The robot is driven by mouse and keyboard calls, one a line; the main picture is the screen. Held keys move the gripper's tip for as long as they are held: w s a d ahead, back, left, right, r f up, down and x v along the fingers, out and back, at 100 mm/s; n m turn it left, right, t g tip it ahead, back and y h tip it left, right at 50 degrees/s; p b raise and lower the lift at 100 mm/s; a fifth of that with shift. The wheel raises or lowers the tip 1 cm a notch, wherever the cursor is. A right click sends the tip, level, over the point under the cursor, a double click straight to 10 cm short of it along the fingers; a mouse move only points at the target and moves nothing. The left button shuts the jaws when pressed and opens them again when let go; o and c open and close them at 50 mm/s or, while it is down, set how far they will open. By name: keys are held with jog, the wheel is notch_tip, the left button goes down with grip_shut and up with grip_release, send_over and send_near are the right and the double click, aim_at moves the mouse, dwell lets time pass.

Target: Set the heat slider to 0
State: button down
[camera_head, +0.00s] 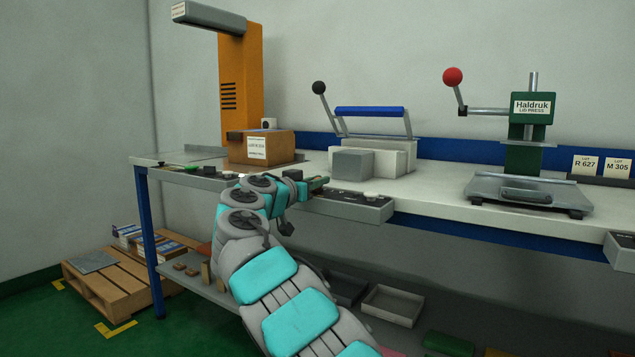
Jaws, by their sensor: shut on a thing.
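A grey control box with a dark top panel (345,205) sits on the bench's front edge, in front of the blue-handled device. Its markings are too small to read, and my arm partly covers its left end. My gripper (318,184) is at that left end. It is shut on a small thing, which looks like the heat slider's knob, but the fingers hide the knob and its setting.
A tan box (262,147) stands by the orange column (240,85) at left. The blue-handled device (372,150) is behind the control box. A green press (525,135) with a red-knobbed lever stands at right. A lower shelf holds trays (393,304).

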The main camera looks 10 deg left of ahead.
aim_at(337, 195)
jog(key=shift+s+d+f+b, duration=0.2)
jog(key=shift+d+b, duration=0.45)
jog(key=shift+b, duration=0.45)
jog(key=d+b, duration=0.1)
jog(key=b, duration=0.1)
jog(key=s+d+b, duration=0.1)
jog(key=shift+d+b, duration=0.3)
jog(key=shift+b, duration=0.05)
jog(key=shift+s+d+r+b, duration=0.2)
jog(key=shift+d+b, duration=0.3)
jog(key=shift+d, duration=0.1)
jog(key=c, duration=0.9)
grip_release()
jog(key=shift+d, duration=0.1)
jog(key=shift+v, duration=3.95)
